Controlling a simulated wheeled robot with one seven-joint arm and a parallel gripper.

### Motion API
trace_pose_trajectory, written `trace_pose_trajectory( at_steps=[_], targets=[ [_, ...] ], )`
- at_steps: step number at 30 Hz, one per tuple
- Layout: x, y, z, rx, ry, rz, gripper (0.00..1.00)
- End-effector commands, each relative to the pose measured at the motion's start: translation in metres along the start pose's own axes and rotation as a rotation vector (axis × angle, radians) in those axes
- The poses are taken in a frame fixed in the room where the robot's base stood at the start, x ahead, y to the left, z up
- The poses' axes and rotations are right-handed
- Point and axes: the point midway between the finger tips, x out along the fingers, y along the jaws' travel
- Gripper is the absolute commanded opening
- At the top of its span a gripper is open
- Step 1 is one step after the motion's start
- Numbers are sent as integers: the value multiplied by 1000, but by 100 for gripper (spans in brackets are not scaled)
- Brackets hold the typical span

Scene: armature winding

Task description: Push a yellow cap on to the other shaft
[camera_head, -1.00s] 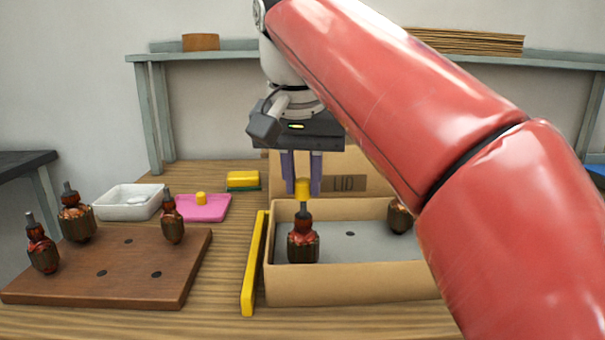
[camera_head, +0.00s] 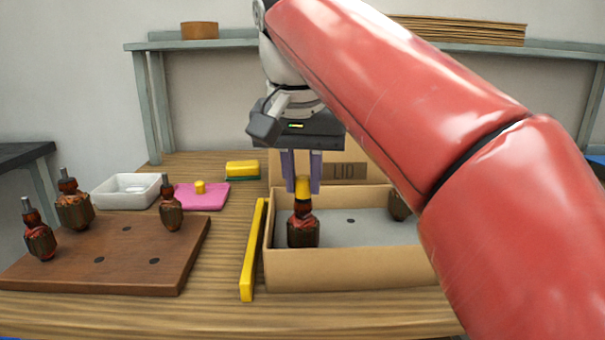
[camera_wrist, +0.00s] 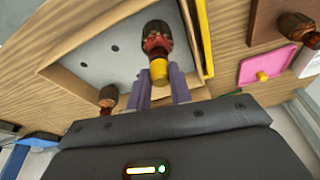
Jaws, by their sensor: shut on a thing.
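A yellow cap (camera_head: 303,189) is between the fingers of my gripper (camera_head: 302,190), which is shut on it. The cap is over the top of the shaft of an upright armature (camera_head: 303,230) in the left part of the cardboard box (camera_head: 345,274). The wrist view also shows this cap (camera_wrist: 159,70) between the fingertips, in line with the armature (camera_wrist: 156,38). A second armature (camera_head: 400,206) stands further right in the box, partly hidden by my arm; its shaft top is hidden in the head view. Another yellow cap (camera_head: 200,186) is on the pink pad (camera_head: 212,202).
A wooden block (camera_head: 120,275) holding several armatures is at left. A white tray (camera_head: 112,194) and yellow sponge (camera_head: 242,169) stand behind. A yellow bar (camera_head: 253,255) lies along the box's left side. The box lid (camera_head: 346,172) stands behind the box.

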Motion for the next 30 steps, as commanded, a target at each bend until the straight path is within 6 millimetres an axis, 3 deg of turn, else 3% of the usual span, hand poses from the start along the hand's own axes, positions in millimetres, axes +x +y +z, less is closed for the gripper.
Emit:
trace_pose_trajectory(
  at_steps=[1, 6, 16, 30],
  targets=[
    [0, 0, 0, 0, 0, 0, 25],
    [0, 0, 0, 0, 0, 0, 46],
    [-5, 0, 0, 0, 0, 0, 46],
    [-74, 0, -1, 0, 1, -1, 46]
  ],
)
